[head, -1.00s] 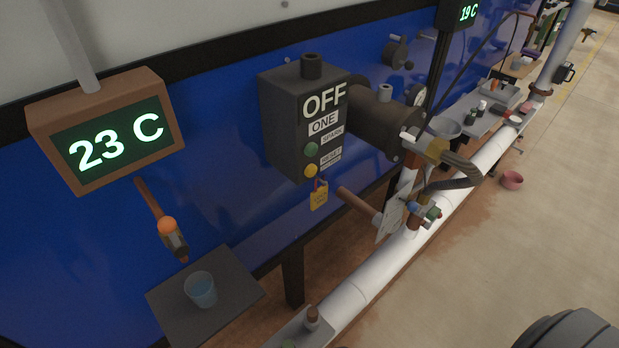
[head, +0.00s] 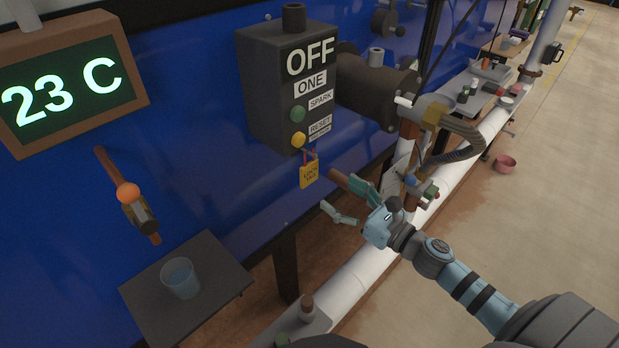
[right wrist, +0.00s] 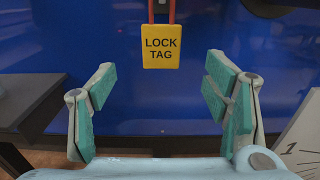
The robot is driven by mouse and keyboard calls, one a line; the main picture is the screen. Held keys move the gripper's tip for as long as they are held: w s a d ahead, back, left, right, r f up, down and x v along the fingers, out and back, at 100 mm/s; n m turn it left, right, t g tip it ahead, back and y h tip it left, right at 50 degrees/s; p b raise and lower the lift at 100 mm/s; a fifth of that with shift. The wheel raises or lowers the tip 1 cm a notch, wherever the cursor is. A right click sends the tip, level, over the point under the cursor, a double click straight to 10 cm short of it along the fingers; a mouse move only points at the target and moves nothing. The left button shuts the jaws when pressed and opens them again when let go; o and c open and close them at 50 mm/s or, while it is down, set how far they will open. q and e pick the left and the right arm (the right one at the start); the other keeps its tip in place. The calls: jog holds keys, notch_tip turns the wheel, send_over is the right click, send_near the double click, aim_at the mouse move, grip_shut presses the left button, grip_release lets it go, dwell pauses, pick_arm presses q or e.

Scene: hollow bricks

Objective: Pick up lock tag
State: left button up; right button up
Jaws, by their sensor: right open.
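The yellow lock tag (head: 309,175) hangs by a red shackle under the yellow button of the dark control box (head: 270,95). In the right wrist view the lock tag (right wrist: 161,47) is upright, with "LOCK TAG" facing me, centred beyond the fingers. My right gripper (head: 342,198) is open and empty, to the lower right of the tag and apart from it. In the right wrist view its green-padded fingers (right wrist: 162,108) are spread wide on either side. My left gripper is not in view.
A brown pipe stub (head: 345,184) is close to my right gripper. A white pipe (head: 358,279) runs below.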

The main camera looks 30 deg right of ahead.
aim_at(311, 171)
jog(key=p+x, duration=0.3)
jog(key=x, duration=0.8)
jog(key=shift+w+d+r, duration=0.1)
jog(key=shift+d+r, duration=0.05)
jog(key=shift+r, duration=0.05)
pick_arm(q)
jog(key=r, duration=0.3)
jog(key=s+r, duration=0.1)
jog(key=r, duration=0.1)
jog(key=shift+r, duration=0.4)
pick_arm(e)
jog(key=c, duration=1.2)
pick_arm(q)
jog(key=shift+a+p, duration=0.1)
jog(key=shift+p, duration=0.2)
pick_arm(e)
jog(key=shift+c, duration=0.2)
